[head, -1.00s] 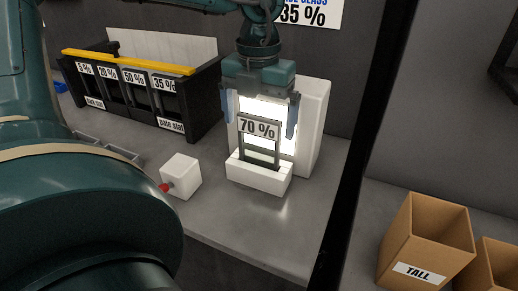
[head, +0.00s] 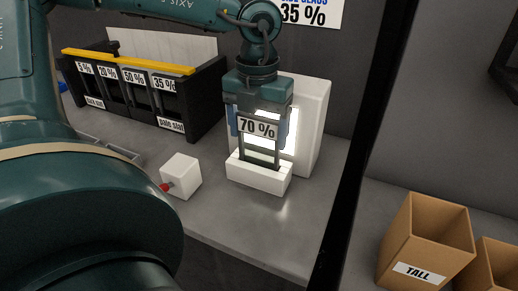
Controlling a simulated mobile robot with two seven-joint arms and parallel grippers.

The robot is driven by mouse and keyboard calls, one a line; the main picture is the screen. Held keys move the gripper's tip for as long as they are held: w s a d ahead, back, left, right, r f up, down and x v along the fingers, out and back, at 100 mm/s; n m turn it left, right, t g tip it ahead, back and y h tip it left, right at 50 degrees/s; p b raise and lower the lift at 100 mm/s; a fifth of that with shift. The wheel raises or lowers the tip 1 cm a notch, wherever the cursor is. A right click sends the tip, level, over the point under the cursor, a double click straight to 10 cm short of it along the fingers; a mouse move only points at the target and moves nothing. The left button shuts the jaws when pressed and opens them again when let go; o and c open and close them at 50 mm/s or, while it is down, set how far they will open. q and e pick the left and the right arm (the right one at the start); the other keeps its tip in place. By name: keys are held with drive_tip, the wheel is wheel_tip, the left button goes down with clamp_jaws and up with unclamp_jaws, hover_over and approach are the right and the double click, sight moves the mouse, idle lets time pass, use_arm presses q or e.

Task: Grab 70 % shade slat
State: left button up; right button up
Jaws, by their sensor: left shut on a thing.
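The 70 % shade slat (head: 258,128) stands upright in a white holder (head: 258,177) in front of a lit white panel. It is a dark frame with a white "70 %" label at its top. My left gripper (head: 259,133) comes down over the slat from above. Its two blue fingers are closed in on the left and right sides of the slat's top. The slat's lower end is hidden inside the holder. My right gripper does not show.
A black rack (head: 142,95) with slots labelled 5 %, 20 %, 50 % and 35 % stands at the back left. A cardboard box marked TALL (head: 425,240) is at the right, beyond a dark post.

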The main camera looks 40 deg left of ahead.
use_arm(q)
drive_tip(key=c, duration=0.3)
drive_tip(key=shift+r, duration=0.1)
